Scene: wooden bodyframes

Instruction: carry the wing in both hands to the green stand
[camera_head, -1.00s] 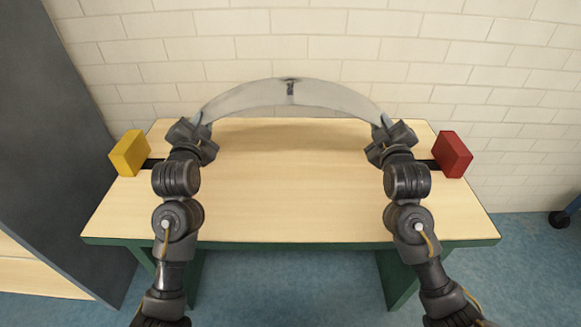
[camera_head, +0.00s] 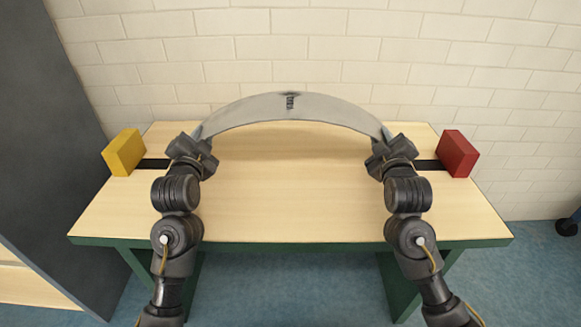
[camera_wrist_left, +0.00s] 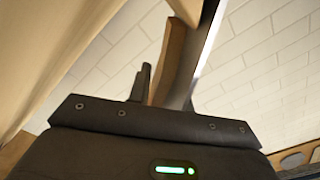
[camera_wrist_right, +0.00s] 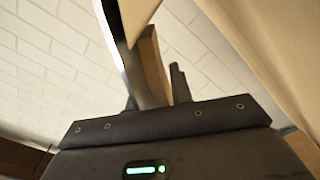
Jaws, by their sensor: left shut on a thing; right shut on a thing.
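The wing is a long, arched grey panel (camera_head: 255,108) with a small dark mark at its middle. My left gripper (camera_head: 197,136) is shut on its left end, and my right gripper (camera_head: 384,136) is shut on its right end. In the left wrist view a wood-brown edge of the wing (camera_wrist_left: 171,62) stands between the fingers; the right wrist view shows the same at the other end (camera_wrist_right: 152,68). The only green-framed thing in view is a table (camera_head: 285,243) with a pale wood top and green legs. The wing spans above its far part; the exact height is unclear.
A yellow block (camera_head: 124,152) is at the table's left end and a red block (camera_head: 458,154) at its right end, each by a black strip. A white brick wall (camera_head: 300,45) stands behind. A dark grey panel (camera_head: 45,150) stands at left. The tabletop's middle is clear.

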